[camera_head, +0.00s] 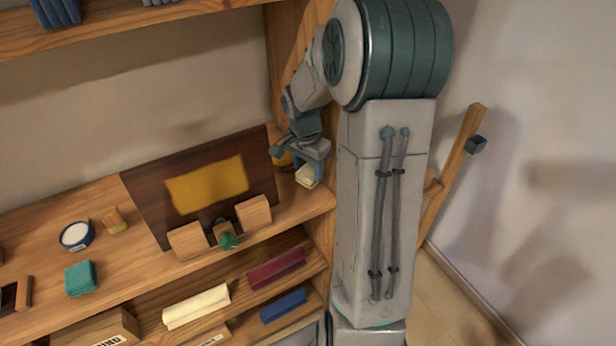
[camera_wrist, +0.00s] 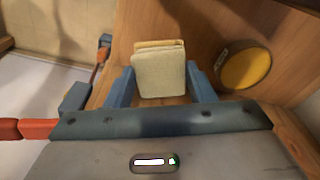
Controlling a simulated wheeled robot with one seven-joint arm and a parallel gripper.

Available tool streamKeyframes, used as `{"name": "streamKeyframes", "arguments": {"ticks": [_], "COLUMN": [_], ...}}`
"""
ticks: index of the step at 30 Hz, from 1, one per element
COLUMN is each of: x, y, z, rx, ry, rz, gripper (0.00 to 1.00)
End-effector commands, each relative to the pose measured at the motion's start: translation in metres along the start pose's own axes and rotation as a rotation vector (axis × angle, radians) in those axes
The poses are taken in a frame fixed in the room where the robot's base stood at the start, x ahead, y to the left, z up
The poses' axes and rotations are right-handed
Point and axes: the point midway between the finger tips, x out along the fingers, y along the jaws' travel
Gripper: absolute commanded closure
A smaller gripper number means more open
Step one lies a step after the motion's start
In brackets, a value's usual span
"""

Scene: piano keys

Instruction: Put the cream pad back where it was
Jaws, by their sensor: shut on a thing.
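The cream pad (camera_wrist: 160,75) is a small soft-looking block with a folded or layered top edge. It stands between the two blue fingers of my gripper (camera_wrist: 160,85), which is shut on it. In the head view the cream pad (camera_head: 306,176) shows below my gripper (camera_head: 308,165), at the right end of the wooden bench top. I cannot tell whether the pad touches the wood. A teal pad stack (camera_head: 81,278) lies on the bench at the left.
A yellow round thing (camera_wrist: 246,68) is right of the pad in the wrist view. A dark board with a yellow patch (camera_head: 207,185), wooden blocks (camera_head: 254,213) and a green-tipped item (camera_head: 228,240) stand left of my gripper. A blue-rimmed bowl (camera_head: 76,236) is further left.

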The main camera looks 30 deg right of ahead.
Motion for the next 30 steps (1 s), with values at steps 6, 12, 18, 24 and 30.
{"name": "streamKeyframes", "arguments": {"ticks": [6,12,18,24,30], "x": [0.023,0.041,0.042,0.042,0.039], "y": [-0.001,-0.002,-0.001,-0.001,-0.002], "z": [0.002,0.004,0.004,0.004,0.003], "rx": [-0.001,0.000,0.000,0.000,0.000], "ry": [-0.004,0.000,0.000,0.000,0.002], "rz": [0.004,0.001,0.002,0.001,0.000], "gripper": [0.69,0.69,0.45,0.29,0.29]}}
